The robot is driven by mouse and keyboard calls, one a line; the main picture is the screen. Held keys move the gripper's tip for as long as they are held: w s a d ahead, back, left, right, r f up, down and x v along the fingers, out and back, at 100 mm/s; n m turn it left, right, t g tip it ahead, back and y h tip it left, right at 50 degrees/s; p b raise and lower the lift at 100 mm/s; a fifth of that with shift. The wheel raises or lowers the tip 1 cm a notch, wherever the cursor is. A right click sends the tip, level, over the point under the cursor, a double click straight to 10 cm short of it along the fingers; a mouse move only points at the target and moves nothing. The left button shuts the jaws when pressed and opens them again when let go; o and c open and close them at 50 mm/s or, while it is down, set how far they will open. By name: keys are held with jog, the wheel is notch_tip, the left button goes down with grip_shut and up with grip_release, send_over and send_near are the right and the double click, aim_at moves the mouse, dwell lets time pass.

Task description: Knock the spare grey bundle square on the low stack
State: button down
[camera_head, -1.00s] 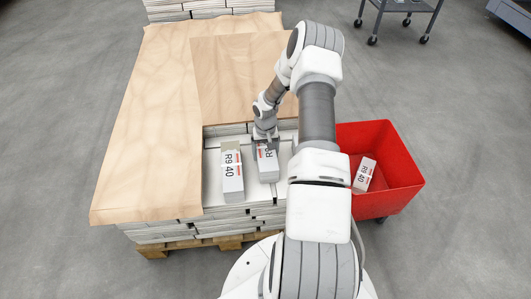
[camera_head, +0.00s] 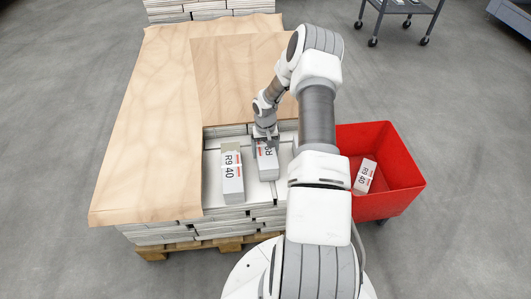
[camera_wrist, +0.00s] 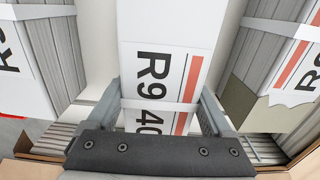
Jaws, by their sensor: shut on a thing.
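A strapped grey-white bundle marked R9 40 (camera_head: 267,168) lies on the low stack (camera_head: 210,192), its far end under my gripper. My gripper (camera_wrist: 160,112) is shut on this bundle, one finger along each long side in the wrist view, where the bundle's label also shows (camera_wrist: 155,75). A second R9 40 bundle (camera_head: 232,180) lies to its left on the stack, a gap between them; a bundle with a tan end shows at the right of the wrist view (camera_wrist: 285,75). The held bundle looks slightly turned relative to the second one. My arm hides the stack's right side.
A red cart (camera_head: 408,190) with a small R9 40 bundle (camera_head: 365,175) stands right of the stack. Brown paper sheets (camera_head: 150,120) cover the left and back of the pallet load. Another bundle (camera_wrist: 35,55) is at the wrist view's left. A grey trolley (camera_head: 405,8) stands behind.

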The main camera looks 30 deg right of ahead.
aim_at(266, 148)
jog(key=shift+w+d+r+b, duration=0.1)
jog(key=shift+w+d+b, duration=0.15)
jog(key=shift+w, duration=0.2)
jog(key=shift+w+d+b, duration=0.1)
jog(key=shift+w+b, duration=0.1)
jog(key=shift+w, duration=0.25)
jog(key=shift+w+d+r, duration=0.15)
jog(key=shift+w, duration=0.05)
dwell(1.0)
jog(key=shift+s+a+p, duration=0.25)
jog(key=shift+s+a, duration=0.2)
jog(key=shift+s, duration=0.4)
jog(key=shift+s+a+p, duration=0.25)
jog(key=shift+s+a, duration=0.15)
jog(key=shift+s, duration=0.45)
jog(key=shift+r+p, duration=2)
jog(key=shift+r, duration=0.9)
